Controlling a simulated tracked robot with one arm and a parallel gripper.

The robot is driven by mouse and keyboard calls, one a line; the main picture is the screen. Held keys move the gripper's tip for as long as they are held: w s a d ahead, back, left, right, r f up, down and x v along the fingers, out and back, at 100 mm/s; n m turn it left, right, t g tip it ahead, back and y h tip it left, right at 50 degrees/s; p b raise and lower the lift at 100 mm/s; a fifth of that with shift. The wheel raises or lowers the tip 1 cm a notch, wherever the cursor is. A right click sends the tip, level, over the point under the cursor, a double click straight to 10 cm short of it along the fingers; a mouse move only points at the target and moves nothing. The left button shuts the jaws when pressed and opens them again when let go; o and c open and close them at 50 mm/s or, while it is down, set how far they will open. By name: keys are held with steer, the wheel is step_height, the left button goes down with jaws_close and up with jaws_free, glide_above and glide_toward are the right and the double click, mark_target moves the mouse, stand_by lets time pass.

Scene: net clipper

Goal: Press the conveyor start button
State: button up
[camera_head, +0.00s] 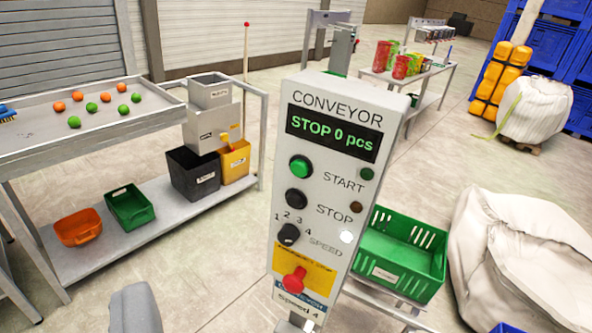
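The conveyor control panel (315,253) stands upright in the middle of the camera view, tilted slightly in the picture. Its display (332,133) reads "STOP 0 pcs" in green. The green start button (301,167) sits below the display, left of the word START. A dark lamp (367,174) is right of that word. The black stop button (296,198) is below the start button. Lower are the black speed knob (289,234) and a red emergency button (294,280) on a yellow plate. No fingers of my gripper can be made out, and nothing covers the start button.
A metal table (150,122) with orange and green balls stands left, with bins on its lower shelf. A green crate (402,262) and a white sack (500,255) are right of the panel. A grey rounded shape (135,308) shows at the bottom left; I cannot tell what it is.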

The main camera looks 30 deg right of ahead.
jaws_close()
stand_by(1.5)
